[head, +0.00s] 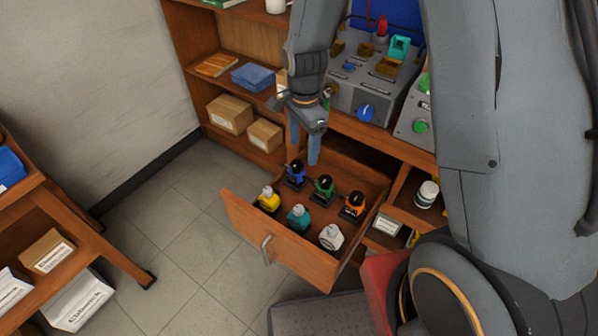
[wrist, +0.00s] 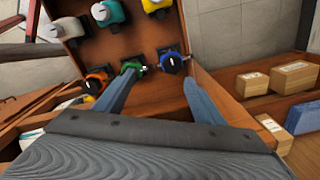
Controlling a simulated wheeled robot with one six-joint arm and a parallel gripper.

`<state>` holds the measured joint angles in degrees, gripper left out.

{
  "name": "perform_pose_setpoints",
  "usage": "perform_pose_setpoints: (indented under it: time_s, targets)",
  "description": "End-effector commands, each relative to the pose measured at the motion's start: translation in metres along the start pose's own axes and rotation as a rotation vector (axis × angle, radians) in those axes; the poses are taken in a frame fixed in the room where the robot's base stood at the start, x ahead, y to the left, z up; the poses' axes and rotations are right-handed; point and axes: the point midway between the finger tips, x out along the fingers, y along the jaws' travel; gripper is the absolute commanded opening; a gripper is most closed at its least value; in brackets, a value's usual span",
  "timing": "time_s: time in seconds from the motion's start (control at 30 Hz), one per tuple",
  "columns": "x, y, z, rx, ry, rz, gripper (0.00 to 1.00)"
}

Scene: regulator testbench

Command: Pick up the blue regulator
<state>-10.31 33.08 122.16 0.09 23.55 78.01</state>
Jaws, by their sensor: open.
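The blue regulator (head: 295,174), with a black top, stands upright in the back left of an open wooden drawer (head: 305,262). In the wrist view the blue regulator (wrist: 173,65) lies just beyond the fingertips, nearer the right finger. My gripper (head: 304,150) is open and empty, pointing down above the back of the drawer; its two blue-grey fingers also show in the wrist view (wrist: 158,80). The green regulator (wrist: 132,67) is close to the left fingertip in the wrist view. I cannot tell the exact gap between the fingers and the blue regulator.
The drawer also holds green (head: 324,188), orange (head: 354,205), yellow (head: 268,199), teal (head: 299,217) and white (head: 331,237) regulators, close together. A bench with a grey control box (head: 362,98) stands behind. Cardboard boxes (head: 229,113) sit on the shelf at left. Floor left of the drawer is clear.

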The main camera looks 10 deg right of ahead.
Motion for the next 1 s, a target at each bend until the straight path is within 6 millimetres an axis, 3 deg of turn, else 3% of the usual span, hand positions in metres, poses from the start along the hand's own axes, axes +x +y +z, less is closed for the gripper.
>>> perform_pose_setpoints:
  time_s: [0.03, 0.1, 0.3, 0.67, 1.0]
  targets:
    - [0.018, -0.008, 0.005, 0.063, -0.002, 0.009, 0.63]
    - [0.031, -0.016, 0.009, 0.145, -0.002, 0.015, 0.63]
    - [0.050, -0.024, 0.009, 0.260, -0.001, 0.022, 0.63]
    - [0.078, -0.021, 0.002, 0.278, -0.001, 0.023, 0.63]
    - [0.116, -0.020, 0.004, 0.274, -0.001, 0.023, 0.63]
